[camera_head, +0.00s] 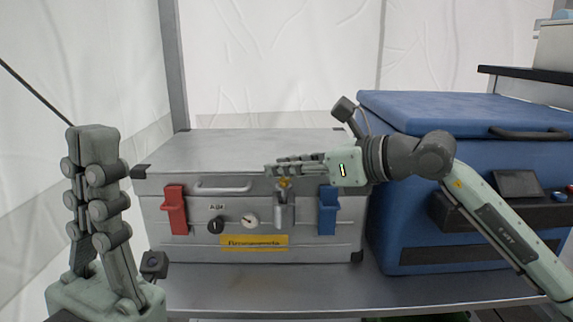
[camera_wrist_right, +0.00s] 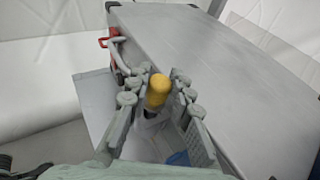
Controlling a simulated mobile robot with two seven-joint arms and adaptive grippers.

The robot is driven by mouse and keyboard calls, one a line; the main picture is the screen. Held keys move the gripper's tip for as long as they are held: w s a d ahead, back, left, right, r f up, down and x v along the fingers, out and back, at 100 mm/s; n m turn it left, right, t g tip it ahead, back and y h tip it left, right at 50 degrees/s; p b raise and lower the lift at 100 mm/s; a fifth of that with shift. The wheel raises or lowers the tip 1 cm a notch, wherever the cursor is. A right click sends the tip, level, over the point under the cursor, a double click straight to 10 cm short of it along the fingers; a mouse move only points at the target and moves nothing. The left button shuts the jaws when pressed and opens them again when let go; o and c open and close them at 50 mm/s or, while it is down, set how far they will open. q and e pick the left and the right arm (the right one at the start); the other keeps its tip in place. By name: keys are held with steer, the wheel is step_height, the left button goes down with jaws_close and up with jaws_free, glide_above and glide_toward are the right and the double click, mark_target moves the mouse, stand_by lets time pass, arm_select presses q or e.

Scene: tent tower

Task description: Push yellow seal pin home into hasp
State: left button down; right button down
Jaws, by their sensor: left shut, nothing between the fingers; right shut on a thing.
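The yellow seal pin (camera_wrist_right: 158,91) stands between the fingers of my right gripper (camera_wrist_right: 159,82), which is shut on it. In the head view the pin (camera_head: 284,183) shows as a small yellow spot just under the fingertips of my right gripper (camera_head: 272,170). It is at the top of the grey hasp (camera_head: 284,209) on the front of the metal case (camera_head: 252,150). How deep the pin sits in the hasp cannot be told, as the fingers partly hide it. My left gripper (camera_head: 91,132) is shut and empty, pointing up at the left, away from the case.
The case front has a red latch (camera_head: 174,210), a blue latch (camera_head: 328,211), a carry handle (camera_head: 224,186), a dial (camera_head: 249,221) and a yellow label (camera_head: 254,242). A large blue box (camera_head: 440,215) stands close on the right. The metal shelf (camera_head: 260,290) is bare in front.

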steer(key=shift+f, duration=0.35)
steer(key=c, duration=1.4)
jaws_free()
steer(key=shift+o, duration=0.6)
steer(key=shift+f, duration=0.1)
steer(key=v, duration=0.8)
steer(key=shift+r, duration=0.3)
